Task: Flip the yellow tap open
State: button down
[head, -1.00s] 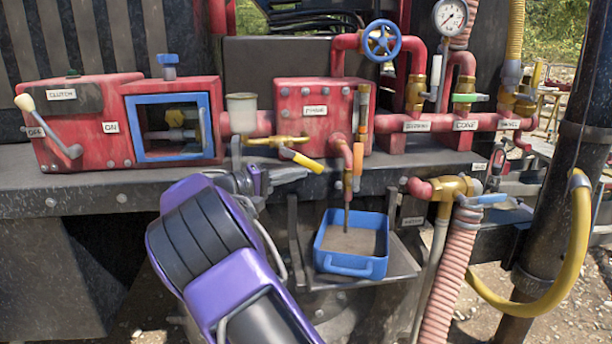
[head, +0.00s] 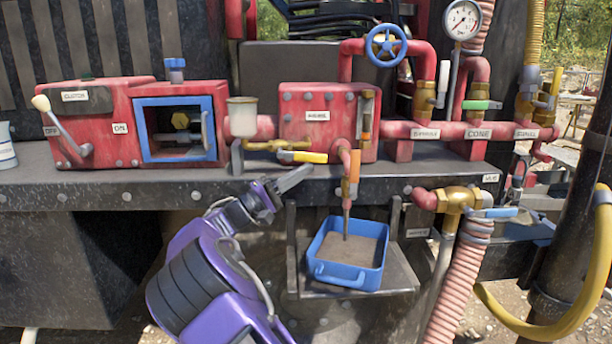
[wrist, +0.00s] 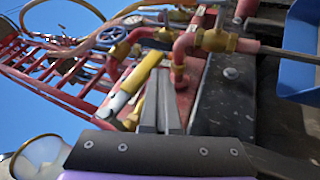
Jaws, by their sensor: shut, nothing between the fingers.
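The yellow tap handle (head: 308,157) sticks out to the right, nearly level, from a brass valve (head: 278,145) low on the front of the red pump block (head: 318,115). In the wrist view the yellow handle (wrist: 140,82) shows left of my fingers, with a pale end nearest me. My gripper (head: 308,171) is shut and empty, just below the handle in the head view. My fingertips also show in the wrist view (wrist: 163,75). I cannot tell whether they touch the handle.
A blue tray (head: 368,275) of mud sits on a shelf below a thin spout (head: 346,222), right of my gripper. The dark ledge (head: 100,188) runs behind my wrist. A brass valve with a pink hose (head: 460,200) stands further right.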

jog(key=shift+d+r, duration=0.25)
jog(key=shift+r, duration=0.15)
jog(key=shift+f, duration=0.1)
dwell(0.4)
jog(key=s+a+f, duration=0.3)
jog(key=a+f, duration=0.5)
jog(key=shift+s+f+b, duration=0.25)
jog(key=shift+s+b, duration=0.15)
jog(key=shift+a, duration=0.1)
